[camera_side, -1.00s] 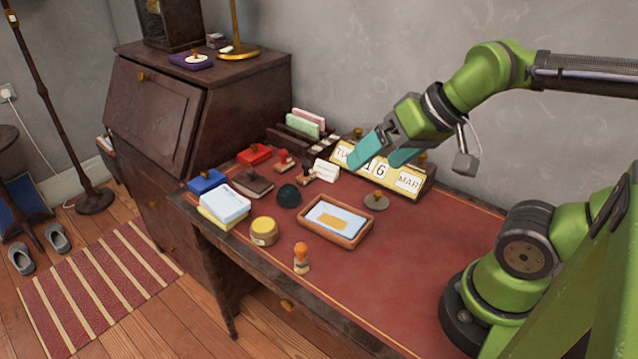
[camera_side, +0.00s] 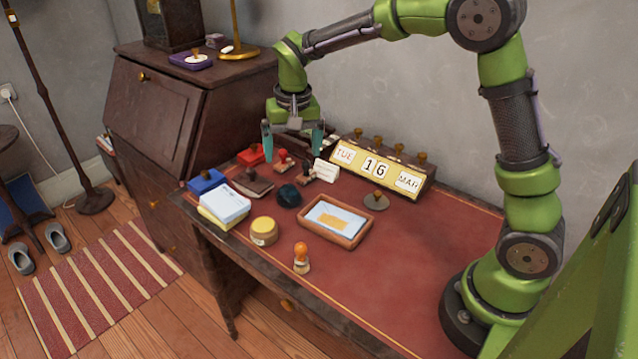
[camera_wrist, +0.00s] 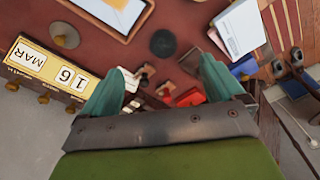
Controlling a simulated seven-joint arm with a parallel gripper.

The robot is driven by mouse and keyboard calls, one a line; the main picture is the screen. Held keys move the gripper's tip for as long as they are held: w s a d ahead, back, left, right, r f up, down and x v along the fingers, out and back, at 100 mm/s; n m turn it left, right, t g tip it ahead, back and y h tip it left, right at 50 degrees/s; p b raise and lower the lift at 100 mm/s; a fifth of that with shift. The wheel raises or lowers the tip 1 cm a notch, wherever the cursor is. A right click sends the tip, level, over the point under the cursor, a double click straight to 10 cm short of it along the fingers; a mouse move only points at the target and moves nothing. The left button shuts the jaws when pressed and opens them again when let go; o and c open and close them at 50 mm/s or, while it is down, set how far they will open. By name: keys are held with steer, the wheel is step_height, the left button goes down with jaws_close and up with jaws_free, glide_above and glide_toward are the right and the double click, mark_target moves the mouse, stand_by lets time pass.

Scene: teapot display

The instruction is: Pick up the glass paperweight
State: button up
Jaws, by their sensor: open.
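Stamps (camera_side: 283,160) and a white card (camera_side: 326,171) stand close behind the paperweight. A block calendar (camera_side: 383,166) is at the back right.

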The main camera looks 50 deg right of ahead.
steer(key=w+m, duration=0.1)
steer(key=w, duration=0.2)
glide_toward(288, 187)
steer(key=shift+m+h, duration=0.3)
steer(key=f, duration=0.6)
steer(key=shift+w+d, duration=0.15)
steer(key=shift+d, duration=0.1)
steer(key=shift+w+f, duration=0.2)
steer(key=shift+f, duration=1.15)
steer(key=shift+w+f, duration=0.15)
steer(key=shift+f, duration=1.15)
steer(key=shift+c, duration=0.4)
steer(key=c, duration=1.2)
steer(key=shift+r, duration=0.1)
steer(key=shift+c, duration=0.3)
steer(key=shift+r, duration=0.1)
